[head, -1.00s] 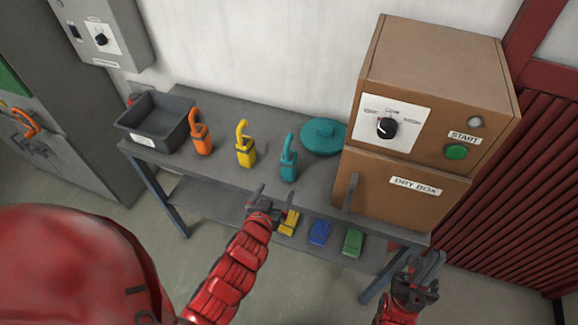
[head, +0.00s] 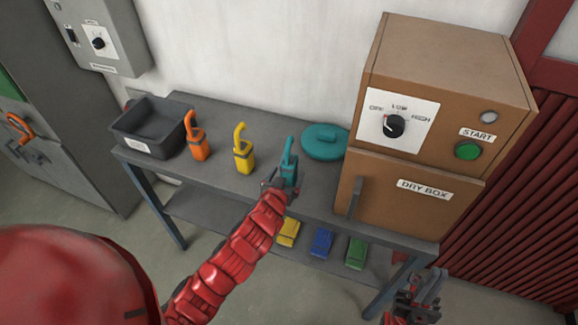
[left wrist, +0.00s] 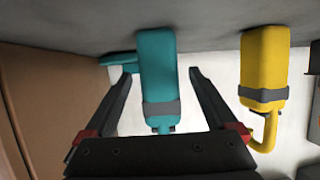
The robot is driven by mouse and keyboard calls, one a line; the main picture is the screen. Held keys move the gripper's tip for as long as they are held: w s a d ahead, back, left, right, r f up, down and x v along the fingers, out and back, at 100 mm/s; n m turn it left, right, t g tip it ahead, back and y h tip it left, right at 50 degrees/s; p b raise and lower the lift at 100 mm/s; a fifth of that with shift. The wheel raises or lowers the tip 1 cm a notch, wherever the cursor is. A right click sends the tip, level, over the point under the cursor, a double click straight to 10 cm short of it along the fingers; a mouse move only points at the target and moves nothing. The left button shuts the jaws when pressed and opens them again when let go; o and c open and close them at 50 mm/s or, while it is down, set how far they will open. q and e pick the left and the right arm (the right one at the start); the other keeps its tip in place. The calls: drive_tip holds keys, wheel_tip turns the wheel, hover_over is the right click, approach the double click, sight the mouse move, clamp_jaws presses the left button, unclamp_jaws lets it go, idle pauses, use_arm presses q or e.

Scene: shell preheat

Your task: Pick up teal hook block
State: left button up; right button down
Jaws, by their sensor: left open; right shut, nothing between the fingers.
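The teal hook block (head: 289,164) stands upright on the grey table, in front of the round teal lid. My left gripper (head: 280,184) is open at the block, its fingers toward the block's body. In the left wrist view the teal block (left wrist: 157,70) shows upside down between the two open fingers (left wrist: 160,80), with a gap visible on each side. Its hook end is partly hidden behind the gripper's palm. My right gripper (head: 428,290) is shut and empty, low at the right, in front of the table.
A yellow hook block (head: 243,158) and an orange one (head: 198,146) stand to the left, beside a dark bin (head: 150,128). The teal lid (head: 324,142) lies behind. The brown dry box (head: 395,205) stands close at the right. Several coloured blocks sit on the lower shelf.

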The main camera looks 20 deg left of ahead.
use_arm(q)
drive_tip(key=shift+x, duration=1.1)
drive_tip(key=shift+d, duration=0.1)
clamp_jaws()
